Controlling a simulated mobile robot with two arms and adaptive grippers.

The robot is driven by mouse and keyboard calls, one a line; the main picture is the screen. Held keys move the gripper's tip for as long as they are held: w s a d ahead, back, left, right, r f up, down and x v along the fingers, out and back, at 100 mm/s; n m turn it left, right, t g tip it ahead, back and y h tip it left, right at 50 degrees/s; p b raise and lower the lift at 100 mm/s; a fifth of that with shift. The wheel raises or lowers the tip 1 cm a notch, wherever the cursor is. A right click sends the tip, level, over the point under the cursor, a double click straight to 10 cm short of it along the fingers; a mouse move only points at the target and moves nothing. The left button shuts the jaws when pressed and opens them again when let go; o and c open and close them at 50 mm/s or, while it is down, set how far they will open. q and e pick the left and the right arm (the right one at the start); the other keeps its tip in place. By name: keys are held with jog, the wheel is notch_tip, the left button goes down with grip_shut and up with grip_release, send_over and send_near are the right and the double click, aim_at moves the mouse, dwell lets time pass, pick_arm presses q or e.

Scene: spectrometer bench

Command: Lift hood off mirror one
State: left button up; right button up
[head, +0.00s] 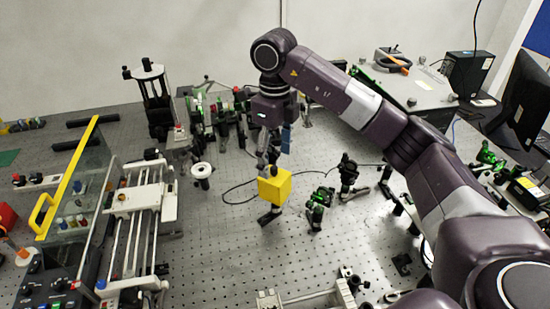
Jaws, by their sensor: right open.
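A yellow box-shaped hood (274,186) sits over a small dark mount near the middle of the bench; the mount's foot shows below it. The mirror under the hood is hidden. My right gripper (269,163) points down from above, with its fingers at the hood's top edge. The fingers are small and dark here, and I cannot tell whether they touch the hood. My right gripper is open. My left gripper is not in view.
Green and black optic mounts (318,204) stand just right of the hood, with another dark mount (348,178) beyond. A black cable (235,190) curls to the left. A white rail assembly (138,215) and a yellow-framed clear panel (72,170) fill the left. Perforated bench in front is partly clear.

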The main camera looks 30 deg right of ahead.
aim_at(275, 174)
jog(key=shift+a+f, duration=0.1)
jog(key=shift+f, duration=0.25)
notch_tip(275, 174, down, 6)
jog(key=p, duration=0.2)
jog(key=shift+p, duration=0.35)
jog(key=shift+f, duration=0.45)
jog(key=c, duration=1.2)
jog(key=shift+r, duration=0.1)
